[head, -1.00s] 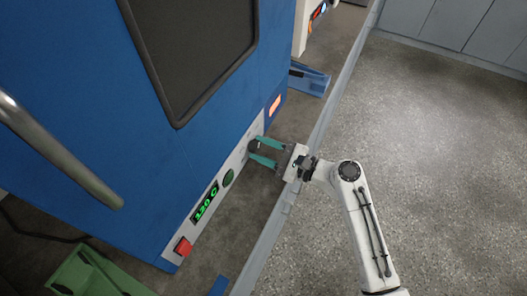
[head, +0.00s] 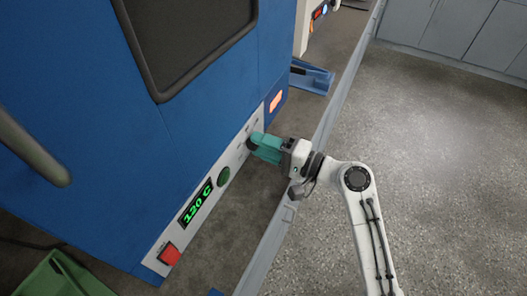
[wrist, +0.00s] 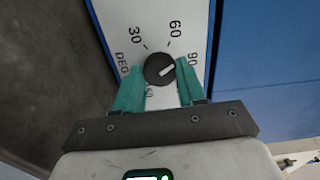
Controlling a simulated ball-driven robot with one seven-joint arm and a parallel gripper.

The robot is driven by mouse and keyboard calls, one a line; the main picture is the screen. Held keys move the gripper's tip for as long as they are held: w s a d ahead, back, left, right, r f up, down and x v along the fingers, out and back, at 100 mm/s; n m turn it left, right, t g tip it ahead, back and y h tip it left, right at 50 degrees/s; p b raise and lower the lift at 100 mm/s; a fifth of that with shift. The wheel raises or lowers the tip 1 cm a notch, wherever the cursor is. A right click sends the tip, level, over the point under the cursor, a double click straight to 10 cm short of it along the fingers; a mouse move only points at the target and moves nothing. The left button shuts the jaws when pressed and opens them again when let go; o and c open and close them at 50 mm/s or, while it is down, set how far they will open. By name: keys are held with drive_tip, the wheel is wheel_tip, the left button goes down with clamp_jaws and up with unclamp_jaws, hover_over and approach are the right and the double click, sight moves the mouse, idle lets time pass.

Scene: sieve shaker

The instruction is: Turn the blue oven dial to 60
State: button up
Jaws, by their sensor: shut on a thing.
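The blue oven (head: 110,150) fills the left of the head view, with a pale control strip along its edge. In the wrist view the dark round dial (wrist: 158,69) has a white pointer mark aimed right and slightly up, close to the 90 label; 60 stands above it and 30 at upper left. My gripper (wrist: 160,74) is shut on the dial, one teal finger on each side. In the head view my gripper (head: 254,143) is at the strip and hides most of the dial. The green display (head: 197,202) reads 120 C.
A green round button (head: 223,177) and a red switch (head: 169,254) are on the same strip. An orange-lit panel (head: 275,102) is beyond the dial. A blue object (head: 312,76) lies on the bench farther back. The floor to the right is clear.

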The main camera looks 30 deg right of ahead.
drive_tip(key=n+b, duration=0.4)
drive_tip(key=n, duration=0.1)
drive_tip(key=shift+f, duration=0.2)
drive_tip(key=shift+n, duration=0.3)
drive_tip(key=o, duration=1.1)
drive_tip(key=shift+r, duration=0.15)
drive_tip(key=shift+c, duration=0.2)
drive_tip(key=shift+s, duration=0.1)
drive_tip(key=v, duration=1)
drive_tip(key=shift+s+d+b, duration=0.2)
drive_tip(key=shift+s+b, duration=0.05)
drive_tip(key=shift+b, duration=0.05)
